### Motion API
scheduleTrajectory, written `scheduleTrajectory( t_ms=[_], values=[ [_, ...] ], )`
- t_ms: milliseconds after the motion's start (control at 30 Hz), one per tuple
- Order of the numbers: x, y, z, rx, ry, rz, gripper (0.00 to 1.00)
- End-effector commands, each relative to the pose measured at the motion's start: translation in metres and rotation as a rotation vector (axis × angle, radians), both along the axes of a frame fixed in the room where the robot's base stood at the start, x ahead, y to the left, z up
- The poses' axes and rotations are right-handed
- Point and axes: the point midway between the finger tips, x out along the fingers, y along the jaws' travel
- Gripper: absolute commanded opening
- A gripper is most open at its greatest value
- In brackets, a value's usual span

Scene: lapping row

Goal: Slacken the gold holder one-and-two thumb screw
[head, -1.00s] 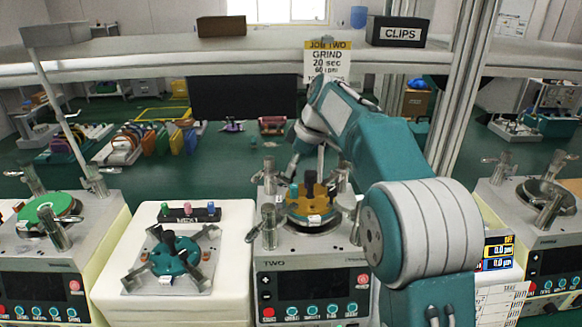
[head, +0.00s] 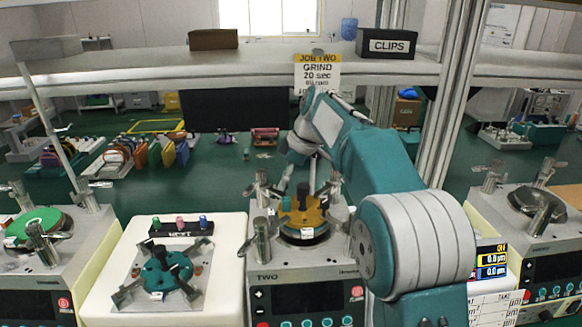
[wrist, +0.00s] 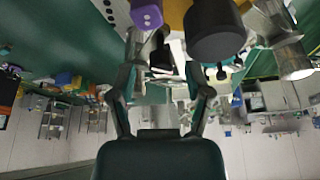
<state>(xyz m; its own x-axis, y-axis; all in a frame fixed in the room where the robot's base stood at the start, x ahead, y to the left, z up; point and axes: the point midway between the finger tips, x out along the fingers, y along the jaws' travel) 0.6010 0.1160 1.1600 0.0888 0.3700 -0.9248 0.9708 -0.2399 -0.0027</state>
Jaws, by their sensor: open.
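The gold holder (head: 308,226) sits on the round plate of the machine marked TWO, with a black upright knob (head: 302,195) at its middle. In the wrist view, a patch of gold (wrist: 178,14) shows at the top edge, beside a large black cylinder (wrist: 215,32) and a purple knob with small pale dots (wrist: 146,13). I cannot tell which knob is the one-and-two thumb screw. In the head view my arm partly hides the area behind the holder.
Metal posts (head: 262,240) stand around the holder. A white block (head: 228,270) at left carries a teal holder (head: 166,272) and a rack of coloured knobs (head: 180,224). An overhead shelf (head: 150,73) and a metal upright (head: 452,120) flank my arm.

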Motion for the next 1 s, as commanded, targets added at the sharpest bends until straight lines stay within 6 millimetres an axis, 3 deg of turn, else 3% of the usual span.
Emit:
scheduleTrajectory(
  t_ms=[500, 700, 1000],
  values=[
    [-0.006, -0.036, 0.085, -0.001, -0.002, -0.002, 0.65],
    [-0.008, -0.042, 0.101, 0.0, -0.001, -0.001, 0.65],
    [-0.009, -0.044, 0.104, -0.001, 0.002, -0.001, 0.65]
  ],
)
